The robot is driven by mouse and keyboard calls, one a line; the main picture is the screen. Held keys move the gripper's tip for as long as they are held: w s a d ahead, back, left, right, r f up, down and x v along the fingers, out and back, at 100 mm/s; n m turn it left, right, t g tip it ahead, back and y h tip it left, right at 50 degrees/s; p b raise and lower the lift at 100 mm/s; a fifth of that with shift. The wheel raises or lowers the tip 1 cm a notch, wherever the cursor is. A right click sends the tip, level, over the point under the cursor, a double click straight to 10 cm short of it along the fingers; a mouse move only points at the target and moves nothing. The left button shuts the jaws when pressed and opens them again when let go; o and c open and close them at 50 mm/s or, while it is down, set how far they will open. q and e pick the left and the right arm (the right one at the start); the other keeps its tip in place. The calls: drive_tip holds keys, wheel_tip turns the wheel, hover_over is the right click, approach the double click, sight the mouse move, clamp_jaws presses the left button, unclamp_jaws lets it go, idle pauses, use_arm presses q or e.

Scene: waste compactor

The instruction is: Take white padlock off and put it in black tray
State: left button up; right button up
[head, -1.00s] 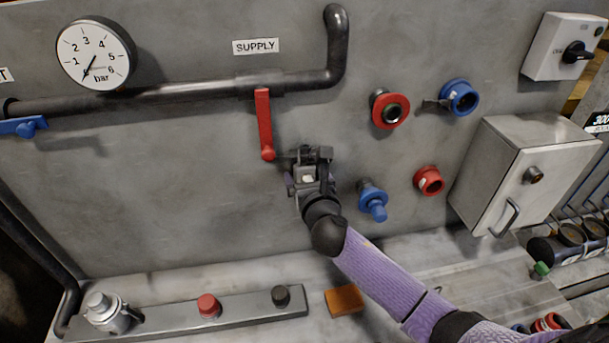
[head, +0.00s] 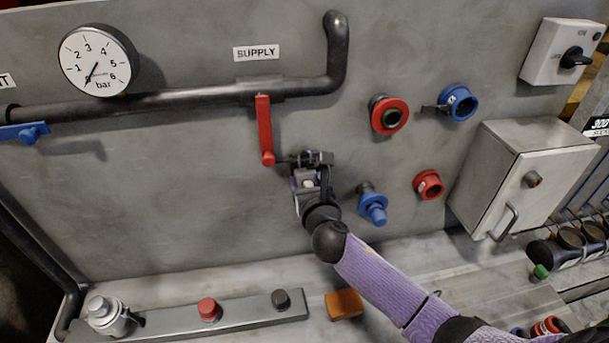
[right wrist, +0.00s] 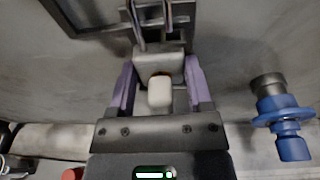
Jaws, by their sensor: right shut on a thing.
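My right gripper (head: 311,172) is up against the grey panel, just below and right of the red lever's lower end (head: 267,158). In the right wrist view its purple fingers (right wrist: 158,82) are shut on a pale block, which I take to be the white padlock (right wrist: 160,94). Thin bars rise above the block toward dark metal parts; I cannot tell whether the shackle is still through them. In the head view the fingers hide most of the padlock. My left gripper is not in view. I cannot make out a black tray.
A blue coupling (head: 373,205) sticks out close to the right of my gripper. Red and blue fittings and a grey cabinet (head: 520,180) are farther right. Below, a button strip (head: 240,313) and an orange block (head: 344,303) lie on the bench.

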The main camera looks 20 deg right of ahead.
drive_tip(key=shift+s+r, duration=0.1)
drive_tip(key=shift+s, duration=0.15)
drive_tip(key=shift+p+v, duration=0.65)
drive_tip(key=shift+v, duration=0.25)
drive_tip(key=v, duration=0.1)
drive_tip(key=p+v, duration=0.1)
drive_tip(key=v, duration=0.2)
drive_tip(key=shift+s+a+f+p, duration=0.25)
drive_tip(key=shift+s+f+p, duration=0.05)
drive_tip(key=shift+f, duration=0.15)
